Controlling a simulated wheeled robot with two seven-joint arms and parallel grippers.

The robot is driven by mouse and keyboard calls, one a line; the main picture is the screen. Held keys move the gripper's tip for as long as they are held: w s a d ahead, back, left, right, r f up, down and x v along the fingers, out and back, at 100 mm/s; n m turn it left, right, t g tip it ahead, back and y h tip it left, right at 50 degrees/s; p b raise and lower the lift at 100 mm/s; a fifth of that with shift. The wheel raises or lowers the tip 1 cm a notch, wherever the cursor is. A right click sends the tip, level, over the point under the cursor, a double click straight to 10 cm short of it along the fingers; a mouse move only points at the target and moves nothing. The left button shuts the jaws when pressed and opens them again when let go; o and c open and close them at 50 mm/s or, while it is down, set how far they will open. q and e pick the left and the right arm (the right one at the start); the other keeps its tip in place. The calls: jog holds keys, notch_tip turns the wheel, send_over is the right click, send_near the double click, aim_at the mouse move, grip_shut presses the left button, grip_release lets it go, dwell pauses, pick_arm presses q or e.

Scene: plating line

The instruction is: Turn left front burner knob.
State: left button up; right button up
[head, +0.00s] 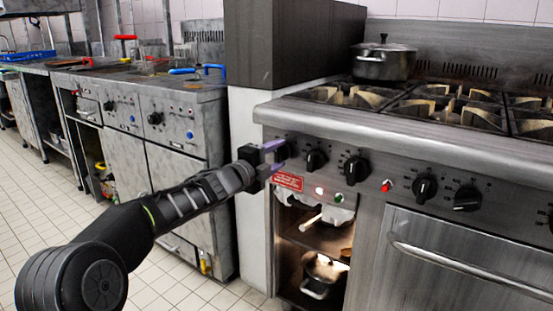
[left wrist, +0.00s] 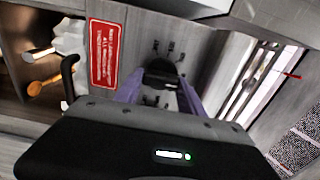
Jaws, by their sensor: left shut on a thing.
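The stove's control panel (head: 335,173) carries a row of black knobs along its front. My left gripper (head: 276,156) reaches its leftmost end, with purple fingers on the leftmost knob (head: 284,151). In the left wrist view that black knob (left wrist: 163,72) sits between the two purple fingers of my left gripper (left wrist: 163,86), and the gripper is shut on it. The fingers hide the knob's sides and its exact angle is hard to tell. Two more black knobs (head: 315,160) and (head: 356,169) are just to the right. My right gripper is not in view.
A lidded pot (head: 384,60) stands on the stove top at the back left. A red label (head: 287,182) sits below the knob. An open shelf (head: 322,236) with a pot is underneath. An oven handle (head: 470,270) sticks out at right. The tiled floor at left is clear.

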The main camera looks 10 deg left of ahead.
pick_arm(q)
jog(key=shift+f, duration=0.1)
dwell(0.3)
jog(key=o, duration=1.4)
jog(key=shift+c, duration=0.2)
jog(key=v, duration=0.8)
jog(key=shift+p, duration=0.4)
jog(key=shift+w, duration=0.1)
